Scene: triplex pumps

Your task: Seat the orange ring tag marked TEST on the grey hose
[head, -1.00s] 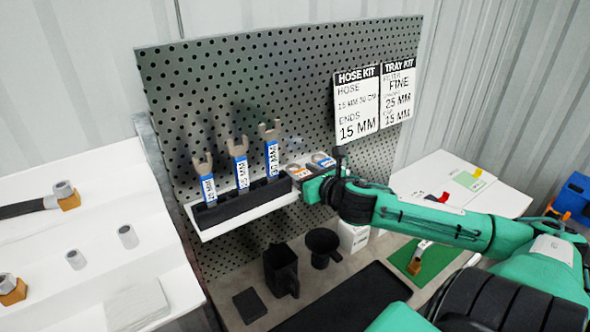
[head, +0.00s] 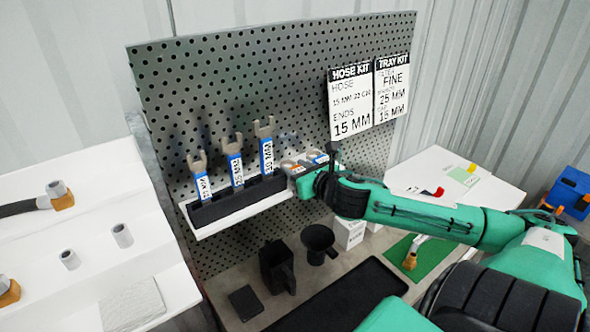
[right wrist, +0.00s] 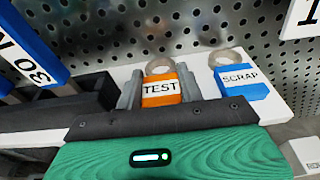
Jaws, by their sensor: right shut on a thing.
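The orange ring tag marked TEST (right wrist: 161,90) stands on the white shelf with its grey ring upward; in the head view it shows small at the shelf's right end (head: 295,169). My right gripper (right wrist: 159,92) has one finger on each side of the tag and is shut on it; in the head view the gripper (head: 303,176) is at the shelf end. A dark grey hose (head: 18,208) with a grey fitting and brass-coloured end lies on the white surface at left. My left gripper is out of view.
A blue SCRAP ring tag (right wrist: 239,82) stands just right of the TEST tag. A black rack (head: 238,201) holds blue-handled wrenches left of it. The pegboard (head: 225,85) rises close behind. A green mat (head: 432,258) and black tray (head: 345,300) lie below.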

